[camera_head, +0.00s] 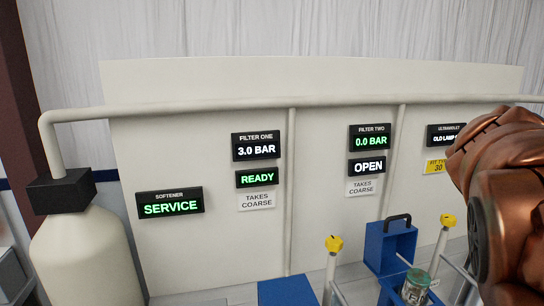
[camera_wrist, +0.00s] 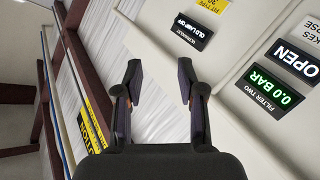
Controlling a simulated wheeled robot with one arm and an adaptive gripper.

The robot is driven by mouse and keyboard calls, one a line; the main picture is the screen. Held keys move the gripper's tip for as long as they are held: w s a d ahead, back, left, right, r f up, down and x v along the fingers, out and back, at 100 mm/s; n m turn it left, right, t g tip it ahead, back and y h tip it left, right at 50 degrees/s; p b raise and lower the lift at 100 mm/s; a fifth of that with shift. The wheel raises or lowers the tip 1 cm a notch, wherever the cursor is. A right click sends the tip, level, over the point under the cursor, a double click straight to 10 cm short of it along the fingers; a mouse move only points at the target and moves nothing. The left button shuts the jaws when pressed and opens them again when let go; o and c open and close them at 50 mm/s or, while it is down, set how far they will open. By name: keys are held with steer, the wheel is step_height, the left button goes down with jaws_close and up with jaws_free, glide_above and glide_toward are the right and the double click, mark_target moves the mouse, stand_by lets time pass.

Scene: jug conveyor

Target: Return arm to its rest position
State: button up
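My arm shows in copper at the right edge of the head view, raised in front of the wall panel; its gripper end is out of that picture. In the wrist view my gripper (camera_wrist: 159,75) is open, its two dark fingers well apart with nothing between them. Behind the fingers are the pale wall and the panel, seen tilted, with the filter two display (camera_wrist: 273,92) upside down at the right.
The panel (camera_head: 340,90) carries a filter one display (camera_head: 256,146), a ready sign and a filter two display (camera_head: 370,137). A softener tank (camera_head: 85,255) stands at the left.

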steer(key=s+a+f+g+y, duration=0.2)
steer(key=s+a+f, duration=0.25)
steer(key=f, duration=0.35)
steer(key=s+a+f+m+g+y, duration=0.1)
steer(key=s+a+f+g+y, duration=0.15)
steer(key=s+f, duration=0.4)
steer(key=s+a+f+g+y, duration=0.1)
steer(key=s+a+f+g, duration=0.2)
steer(key=f, duration=0.6)
steer(key=s+a+f+n+g+y, duration=0.1)
steer(key=s+a+f+g+y, duration=0.1)
steer(key=s+a+f, duration=0.3)
steer(key=s+a+f+n+g+y, duration=0.1)
steer(key=s+a+f+g+y, duration=0.2)
steer(key=s+a+f, duration=0.3)
steer(key=s+a, duration=0.5)
steer(key=s, duration=0.2)
steer(key=shift+a+b, duration=0.2)
steer(key=shift+b, duration=0.1)
